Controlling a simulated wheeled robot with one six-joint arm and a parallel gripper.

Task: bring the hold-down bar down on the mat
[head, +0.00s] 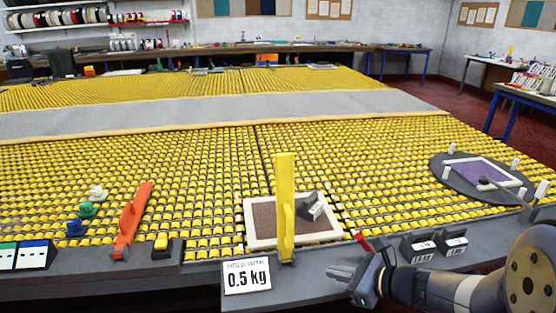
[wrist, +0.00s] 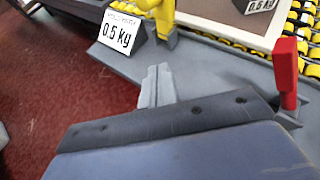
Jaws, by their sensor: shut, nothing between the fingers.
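The yellow hold-down bar (head: 284,195) stands upright at the front edge of the brown mat with a cream border (head: 262,222). The bar's lower end (wrist: 165,14) shows at the top of the wrist view, and part of the mat (wrist: 215,12) beside it. A grey block (head: 311,206) rests on the mat, right of the bar; it reads 0.5 kg in the wrist view (wrist: 262,5). My gripper (head: 340,273) is shut and empty over the grey front ledge, right of the bar's foot and apart from it. Its fingers (wrist: 157,84) show together in the wrist view.
A "hold with 0.5 kg" sign (head: 247,277) stands left of the bar's foot. A red lever (wrist: 285,70) is right of my gripper. Two dark labelled blocks (head: 419,247) (head: 454,242) sit farther right. A round plate (head: 446,181) carries a purple mat. An orange bar (head: 131,221) stands left.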

